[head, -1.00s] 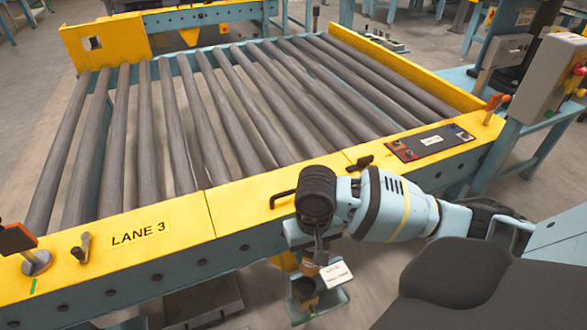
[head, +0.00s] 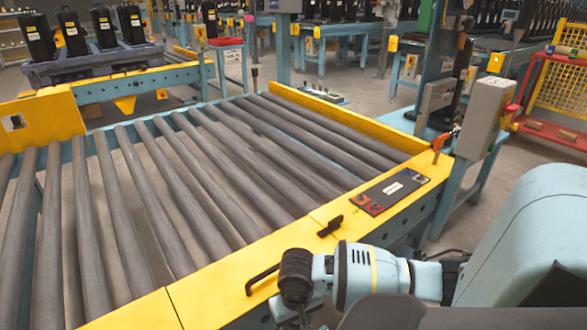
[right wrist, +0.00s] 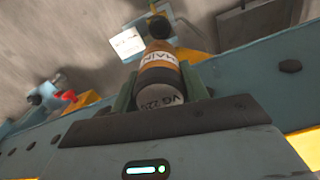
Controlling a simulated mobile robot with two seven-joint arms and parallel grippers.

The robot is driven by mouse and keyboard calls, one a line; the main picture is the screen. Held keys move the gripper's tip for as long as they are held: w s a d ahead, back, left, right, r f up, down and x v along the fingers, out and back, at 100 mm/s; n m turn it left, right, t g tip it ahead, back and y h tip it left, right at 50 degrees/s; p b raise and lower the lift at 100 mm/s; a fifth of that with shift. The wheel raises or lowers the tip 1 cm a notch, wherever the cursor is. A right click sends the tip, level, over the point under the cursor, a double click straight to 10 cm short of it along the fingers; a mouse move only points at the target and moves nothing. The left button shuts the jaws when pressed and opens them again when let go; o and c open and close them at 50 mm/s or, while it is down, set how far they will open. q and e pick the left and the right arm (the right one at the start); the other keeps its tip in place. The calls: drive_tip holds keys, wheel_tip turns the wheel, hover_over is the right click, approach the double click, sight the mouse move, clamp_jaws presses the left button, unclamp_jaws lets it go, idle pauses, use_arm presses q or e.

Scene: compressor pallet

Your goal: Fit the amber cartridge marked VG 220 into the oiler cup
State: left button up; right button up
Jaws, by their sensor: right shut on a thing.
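My right gripper (right wrist: 160,82) is shut on the cartridge (right wrist: 160,76) in the right wrist view, with a finger on each side. The cartridge has a pale end printed VG 22, the last figure unclear, then a dark band, a white band reading MAIN and an amber far end. Beyond that end are a round black part (right wrist: 160,28) and a pale blue bracket (right wrist: 187,36), perhaps the oiler cup. I cannot tell whether the cartridge touches it. In the head view my right wrist is beside the yellow rail; its fingers are cut off by the lower edge. My left gripper is not in view.
The yellow conveyor rail (head: 233,287) with a black handle (head: 263,279) runs beside my right arm. Empty rollers (head: 200,170) lie behind it. A white tag (right wrist: 127,42) hangs near the bracket. A grey box (head: 485,118) stands on the right.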

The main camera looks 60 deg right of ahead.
use_arm(q)
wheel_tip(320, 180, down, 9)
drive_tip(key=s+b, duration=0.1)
drive_tip(key=b, duration=0.7)
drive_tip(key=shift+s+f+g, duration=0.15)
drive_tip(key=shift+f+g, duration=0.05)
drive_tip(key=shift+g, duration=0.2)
use_arm(e)
wheel_tip(320, 180, down, 18)
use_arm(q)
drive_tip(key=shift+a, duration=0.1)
use_arm(e)
wheel_tip(320, 180, down, 6)
drive_tip(key=b, duration=0.3)
drive_tip(key=shift+r, duration=0.15)
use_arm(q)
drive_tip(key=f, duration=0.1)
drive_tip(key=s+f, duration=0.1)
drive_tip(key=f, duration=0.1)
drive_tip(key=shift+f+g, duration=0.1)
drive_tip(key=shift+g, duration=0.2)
use_arm(e)
drive_tip(key=shift+r, duration=0.1)
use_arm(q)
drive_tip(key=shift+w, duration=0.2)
use_arm(e)
drive_tip(key=o, duration=1.1)
drive_tip(key=shift+f, duration=0.2)
